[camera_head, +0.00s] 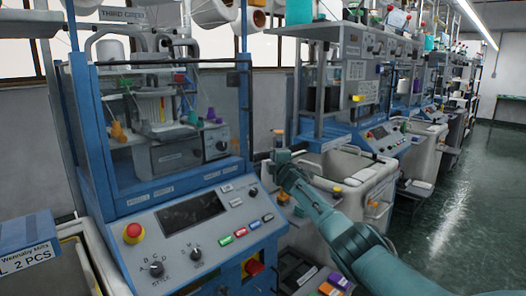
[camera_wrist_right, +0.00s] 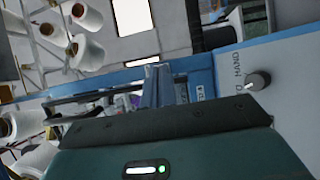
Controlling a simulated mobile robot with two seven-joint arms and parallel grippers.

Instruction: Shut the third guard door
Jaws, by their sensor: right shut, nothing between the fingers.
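The machine under the partly readable "THIRD" sign (camera_head: 122,15) stands at the left in the head view. Its guard door (camera_head: 220,95) looks like a clear panel in a blue frame, with a dark bar across its top. I cannot tell whether the door is fully shut. My right gripper (camera_head: 281,156) is to the right of this frame, apart from the panel in the picture. In the right wrist view the fingers (camera_wrist_right: 165,88) are together and empty, before a blue frame bar (camera_wrist_right: 130,77). My left gripper is not in view.
The control panel (camera_head: 195,222) with a red stop button (camera_head: 133,233) juts out below the guard. More machines line the row behind, and the green floor (camera_head: 460,200) is clear at the right.

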